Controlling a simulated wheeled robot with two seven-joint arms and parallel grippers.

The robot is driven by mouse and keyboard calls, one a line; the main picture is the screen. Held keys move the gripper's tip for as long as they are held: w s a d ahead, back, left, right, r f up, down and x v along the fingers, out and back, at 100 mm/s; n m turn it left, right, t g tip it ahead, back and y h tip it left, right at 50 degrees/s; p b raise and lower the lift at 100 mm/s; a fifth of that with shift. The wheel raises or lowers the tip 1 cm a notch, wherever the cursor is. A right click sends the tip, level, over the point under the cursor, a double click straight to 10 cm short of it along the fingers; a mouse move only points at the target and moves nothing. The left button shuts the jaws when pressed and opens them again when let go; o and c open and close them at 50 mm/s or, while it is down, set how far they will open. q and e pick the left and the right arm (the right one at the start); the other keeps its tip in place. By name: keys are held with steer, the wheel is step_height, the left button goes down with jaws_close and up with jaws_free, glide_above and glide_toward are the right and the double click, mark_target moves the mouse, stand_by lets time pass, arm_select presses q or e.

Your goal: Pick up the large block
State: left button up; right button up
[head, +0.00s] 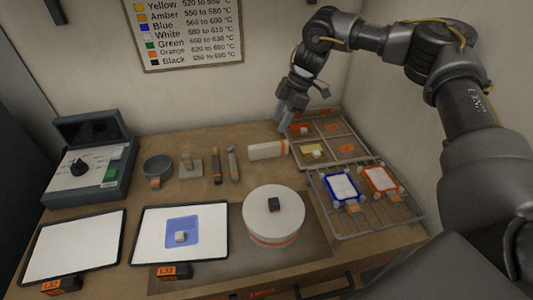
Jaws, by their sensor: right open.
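A long cream block (264,151) lies near the back of the wooden table, with an orange end at its right. It is the largest loose block that I see, though I cannot tell for certain that it is the one named. My right gripper (286,122) points down just above and behind the block's right end, next to the divided tray. It is open, and I see nothing between its fingers. My left gripper is not in view.
The divided tray (345,160) holds small pieces on coloured squares. A wire rack (348,226) carries a blue-framed and an orange-framed panel. Two white panels (74,247) lie in front. A dish (158,166), a stamp-like tool (190,166) and a control box (90,165) stand left.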

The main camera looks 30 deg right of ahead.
mark_target(269, 144)
steer(key=p+x, duration=0.1)
steer(key=x, duration=0.4)
steer(key=shift+a+f, duration=0.1)
steer(key=shift+f, duration=0.15)
steer(key=shift+s+a+f+p, duration=0.1)
steer(key=shift+a+f+p, duration=0.05)
steer(key=shift+f+p, duration=0.15)
steer(key=p+x, duration=0.1)
steer(key=x, duration=0.2)
steer(key=shift+s+f, duration=0.1)
steer(key=shift+f, duration=0.25)
steer(key=shift+a+f, duration=0.15)
steer(key=shift+f, duration=0.3)
jaws_close()
